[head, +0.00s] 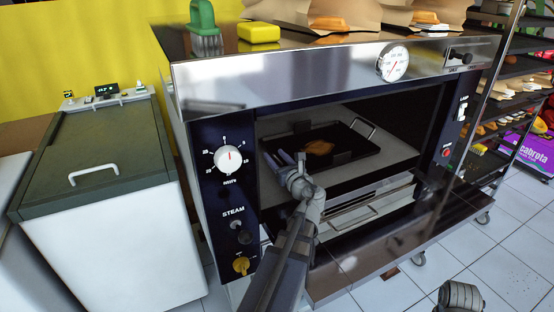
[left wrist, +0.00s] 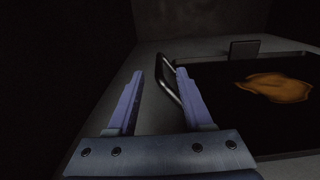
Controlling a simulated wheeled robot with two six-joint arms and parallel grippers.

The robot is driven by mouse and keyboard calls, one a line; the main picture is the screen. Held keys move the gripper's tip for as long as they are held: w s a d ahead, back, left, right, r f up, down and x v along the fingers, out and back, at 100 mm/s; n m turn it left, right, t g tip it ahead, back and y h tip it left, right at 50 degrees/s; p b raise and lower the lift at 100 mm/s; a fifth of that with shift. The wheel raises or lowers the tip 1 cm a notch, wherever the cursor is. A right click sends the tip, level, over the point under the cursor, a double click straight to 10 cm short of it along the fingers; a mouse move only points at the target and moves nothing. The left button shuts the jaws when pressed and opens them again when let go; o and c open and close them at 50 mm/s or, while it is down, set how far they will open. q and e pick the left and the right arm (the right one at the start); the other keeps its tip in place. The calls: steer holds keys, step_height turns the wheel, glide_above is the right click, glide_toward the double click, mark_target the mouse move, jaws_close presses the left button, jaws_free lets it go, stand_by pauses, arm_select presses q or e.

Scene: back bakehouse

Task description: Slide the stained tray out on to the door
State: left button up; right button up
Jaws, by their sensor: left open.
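The stained tray (head: 345,173) is dark and lies on the deck inside the open oven, with an orange-brown stain (head: 319,147) on it. It also shows in the left wrist view (left wrist: 262,110), with the stain at right. One wire handle (head: 366,127) stands at its right end. The near left handle (left wrist: 170,80) shows ahead between my fingers, close to the right finger. My left gripper (head: 286,160) is inside the oven mouth at the tray's left end, open. The oven door (head: 400,240) is folded down, partly hidden by my arm. My right gripper is not seen.
The oven's control panel (head: 225,190) stands left of the opening. A green-handled brush (head: 204,30), a yellow sponge (head: 258,32) and paper bags (head: 345,12) sit on the oven top. A lidded chest (head: 100,150) stands left, a rack (head: 500,90) right.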

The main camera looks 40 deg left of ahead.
mark_target(262, 141)
arm_select(q)
steer(key=shift+x, duration=3.5)
jaws_close()
steer(key=shift+s, duration=0.1)
